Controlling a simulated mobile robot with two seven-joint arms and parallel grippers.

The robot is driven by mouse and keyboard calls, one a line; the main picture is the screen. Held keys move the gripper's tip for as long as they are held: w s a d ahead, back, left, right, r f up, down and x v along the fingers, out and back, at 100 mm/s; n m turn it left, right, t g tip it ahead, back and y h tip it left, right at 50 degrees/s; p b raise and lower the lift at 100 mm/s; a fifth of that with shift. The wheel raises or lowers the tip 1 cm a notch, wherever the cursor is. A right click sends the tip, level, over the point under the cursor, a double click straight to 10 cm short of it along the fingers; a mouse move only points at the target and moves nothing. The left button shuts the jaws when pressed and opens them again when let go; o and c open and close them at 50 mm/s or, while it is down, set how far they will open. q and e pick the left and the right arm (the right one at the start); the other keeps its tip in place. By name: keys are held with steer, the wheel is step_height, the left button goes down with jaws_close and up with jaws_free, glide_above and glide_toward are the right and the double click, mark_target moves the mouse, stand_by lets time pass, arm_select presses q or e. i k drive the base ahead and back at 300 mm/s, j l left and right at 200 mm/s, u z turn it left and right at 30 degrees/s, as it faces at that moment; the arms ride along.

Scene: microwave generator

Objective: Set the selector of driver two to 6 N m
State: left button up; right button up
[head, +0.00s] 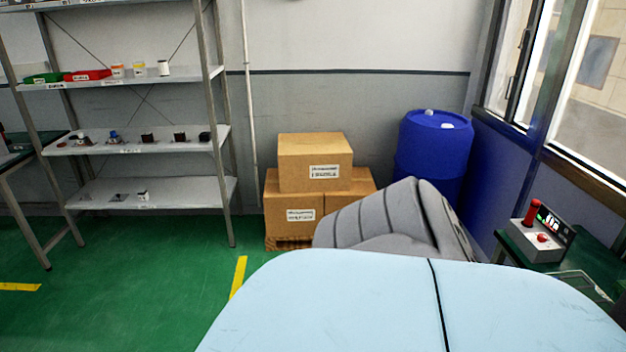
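No driver can be made out with certainty, and no selector or its setting can be read. At the right edge, a small grey box (536,245) stands on a dark green bench. It carries a red upright cylinder (531,213), a red button (542,238) and a dark panel with small lights (553,225). I cannot tell whether this belongs to driver two. Neither of my grippers is in view.
A metal shelf unit (205,72) with small parts and bins stands at the left. Cardboard boxes (314,163) on a pallet and a blue barrel (434,148) stand along the back. Windows are at the right. Green floor (130,265) at the left is open.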

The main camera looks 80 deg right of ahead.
mark_target(541, 237)
steer(key=z, duration=4)
steer(key=i+u, duration=0.1)
steer(key=u, duration=0.5)
steer(key=i+l+u, duration=0.65)
steer(key=l, duration=0.3)
